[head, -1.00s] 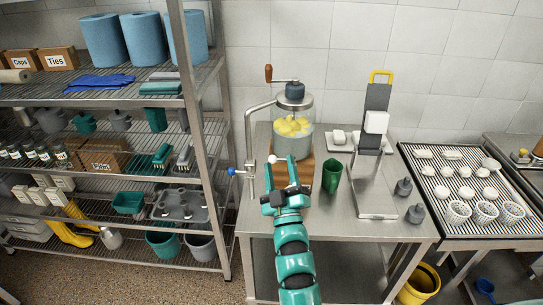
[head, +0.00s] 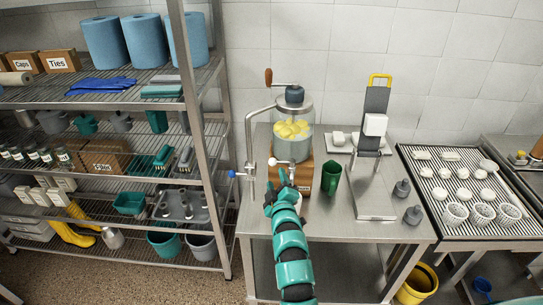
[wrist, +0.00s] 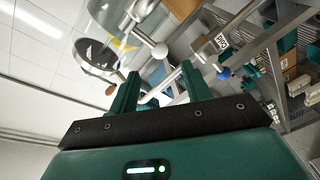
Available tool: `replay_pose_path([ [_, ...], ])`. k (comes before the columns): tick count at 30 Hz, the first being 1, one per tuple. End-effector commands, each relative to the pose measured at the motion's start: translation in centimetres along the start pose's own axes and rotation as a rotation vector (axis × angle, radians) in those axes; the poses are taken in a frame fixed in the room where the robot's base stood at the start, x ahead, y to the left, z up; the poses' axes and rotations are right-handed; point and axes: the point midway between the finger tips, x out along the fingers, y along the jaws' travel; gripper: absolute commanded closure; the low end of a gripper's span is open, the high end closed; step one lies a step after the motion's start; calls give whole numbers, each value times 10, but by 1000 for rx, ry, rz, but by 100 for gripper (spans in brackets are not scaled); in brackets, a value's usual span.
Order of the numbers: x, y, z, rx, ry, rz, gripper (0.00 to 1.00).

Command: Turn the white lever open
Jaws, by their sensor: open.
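The white lever (head: 272,161) shows as a small white ball low on the front of the clear-walled churn (head: 293,128). In the wrist view a white ball on a metal stem (wrist: 160,50) stands just beyond my fingertips. My gripper (head: 286,175) is just below and right of the lever in the head view, in front of the churn's wooden base. In the wrist view its two teal fingers (wrist: 160,72) are apart. A pale rod shows between them, but I cannot tell whether they touch it.
A bent metal pipe with a blue knob (head: 232,174) stands left of the churn. A green cup (head: 331,178) is close on the right, beside a grey stand (head: 375,150). A shelf rack (head: 205,130) stands at the left. The counter's front is clear.

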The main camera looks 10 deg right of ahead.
Motion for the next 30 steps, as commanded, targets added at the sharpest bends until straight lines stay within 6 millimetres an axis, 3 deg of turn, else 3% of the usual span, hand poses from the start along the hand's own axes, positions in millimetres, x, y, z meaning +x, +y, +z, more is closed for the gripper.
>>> replay_pose_path([
  [12, 52, 3, -1, 1, -1, 1, 52],
  [30, 108, 1, 2, 1, -5, 0, 52],
])
